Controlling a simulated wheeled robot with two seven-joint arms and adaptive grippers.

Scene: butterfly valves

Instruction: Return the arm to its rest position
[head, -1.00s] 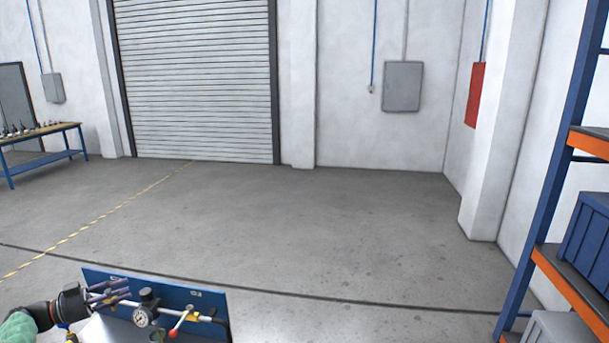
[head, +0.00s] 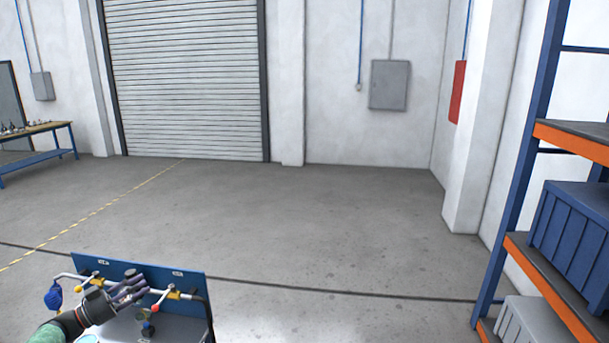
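My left gripper (head: 137,286) is at the lower left, its dark wrist and green arm coming in from the bottom left. Its purple-grey fingers point right and up, with a gap between them, and I see nothing held. It is in front of the valve stand's blue back panel (head: 192,281) and overlaps the pipe; I cannot tell whether it touches. A yellow valve with a red-tipped lever (head: 161,298) is just right of the fingers. Another yellow valve (head: 88,287) is to the left, behind the gripper. My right gripper is out of view.
A blue and orange shelf rack (head: 540,130) with a blue crate (head: 575,235) stands at the right. A bench (head: 35,129) is at the far left. The grey floor (head: 300,215) between is clear up to the roller door (head: 185,75).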

